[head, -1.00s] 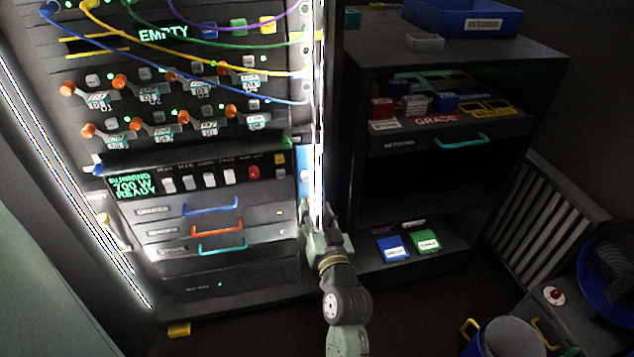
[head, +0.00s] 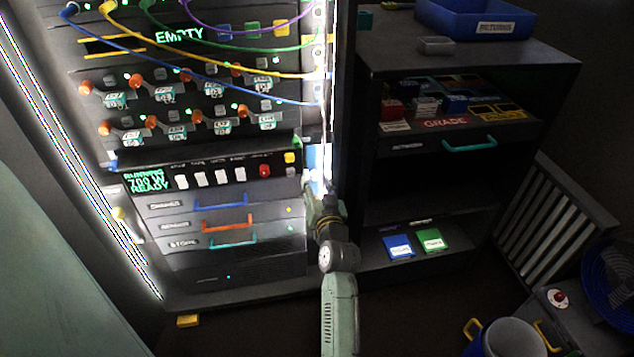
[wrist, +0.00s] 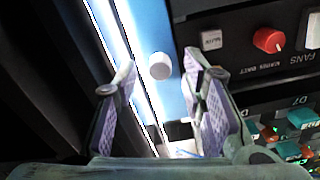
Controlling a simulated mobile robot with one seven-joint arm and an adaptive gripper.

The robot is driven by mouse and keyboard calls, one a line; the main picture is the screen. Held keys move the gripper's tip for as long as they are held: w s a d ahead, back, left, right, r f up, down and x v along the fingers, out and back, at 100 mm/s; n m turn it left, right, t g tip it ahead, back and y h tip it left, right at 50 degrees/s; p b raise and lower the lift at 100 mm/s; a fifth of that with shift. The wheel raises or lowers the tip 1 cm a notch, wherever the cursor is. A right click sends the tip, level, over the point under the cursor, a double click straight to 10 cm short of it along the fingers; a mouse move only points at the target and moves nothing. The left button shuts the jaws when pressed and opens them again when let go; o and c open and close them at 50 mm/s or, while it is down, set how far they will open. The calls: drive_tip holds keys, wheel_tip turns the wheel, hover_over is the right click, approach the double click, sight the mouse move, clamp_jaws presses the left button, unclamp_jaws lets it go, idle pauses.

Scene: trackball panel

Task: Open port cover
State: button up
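A narrow blue panel with a round pale knob (wrist: 160,66), likely the port cover, runs along the rack's edge in the wrist view. In the head view the blue panel (head: 312,158) shows beside the bright light strip, right of the row of white switches. My gripper (wrist: 158,74) is open, with one finger on each side of the knob in the picture. The knob appears beyond the fingertips, and I cannot tell any contact. In the head view my gripper (head: 318,188) is just below the blue panel, and its fingers are hard to make out.
The rack's control panel (head: 220,178) and drawers with coloured handles (head: 226,224) lie left of my gripper. A red knob (wrist: 268,40) is close on the right in the wrist view. A dark shelf unit (head: 455,60) stands to the right.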

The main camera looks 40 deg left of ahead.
drive_tip(key=shift+c, duration=0.6)
clamp_jaws()
